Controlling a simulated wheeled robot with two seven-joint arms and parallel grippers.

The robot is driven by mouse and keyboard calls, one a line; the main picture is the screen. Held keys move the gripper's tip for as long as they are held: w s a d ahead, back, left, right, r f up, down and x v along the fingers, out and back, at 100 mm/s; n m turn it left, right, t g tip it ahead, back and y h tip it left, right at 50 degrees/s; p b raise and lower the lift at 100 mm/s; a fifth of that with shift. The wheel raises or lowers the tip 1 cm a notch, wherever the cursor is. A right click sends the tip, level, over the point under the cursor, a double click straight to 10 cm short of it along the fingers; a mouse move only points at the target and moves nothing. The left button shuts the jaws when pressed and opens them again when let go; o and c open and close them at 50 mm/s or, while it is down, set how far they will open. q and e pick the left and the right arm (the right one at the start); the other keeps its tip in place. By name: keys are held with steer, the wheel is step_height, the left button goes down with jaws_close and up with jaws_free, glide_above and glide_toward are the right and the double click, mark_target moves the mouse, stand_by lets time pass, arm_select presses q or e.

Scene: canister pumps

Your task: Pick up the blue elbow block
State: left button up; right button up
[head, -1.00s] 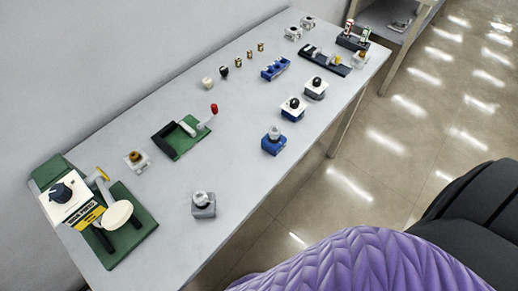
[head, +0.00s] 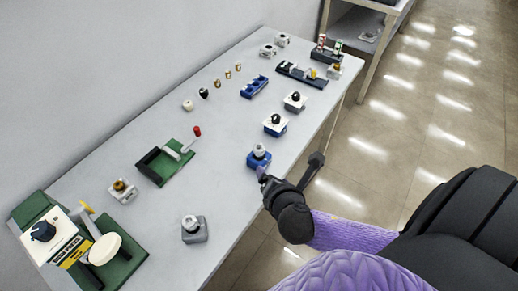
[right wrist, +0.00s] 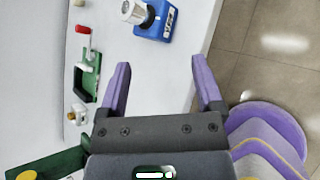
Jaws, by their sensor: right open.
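The blue elbow block (head: 258,162) stands upright on the table near its right edge, with a pale round knob on top. In the right wrist view the block (right wrist: 157,28) is at the top, ahead of the fingertips, with a white label on its side. My right gripper (head: 265,177) is just in front of the block at the table edge. In the right wrist view its two purple fingers (right wrist: 160,68) are spread, with nothing between them. My left gripper is not in view.
A grey block (head: 194,230) stands nearer on the table (head: 222,185). A green fixture with a red knob (head: 165,160) lies to the left. The table around the elbow block is mostly clear.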

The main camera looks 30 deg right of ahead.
mark_target(257, 145)
steer(key=w+n+t, duration=0.1)
steer(key=n, duration=0.2)
steer(key=w+d+n, duration=0.1)
steer(key=n, duration=0.2)
steer(key=w+n+t+y, duration=0.1)
steer(key=w+n, duration=0.1)
steer(key=n, duration=0.1)
steer(key=shift+d+r+t+b, duration=0.3)
steer(key=shift+d+r, duration=0.05)
steer(key=b+x, duration=0.1)
steer(key=x, duration=0.2)
steer(key=b+x, duration=0.1)
steer(key=x, duration=0.2)
steer(key=b+x, duration=0.2)
steer(key=shift+w+a+f, duration=0.15)
steer(key=shift+w+f, duration=0.1)
steer(key=shift+w, duration=0.25)
steer(key=shift+r, duration=0.1)
steer(key=shift+c, duration=0.3)
jaws_close()
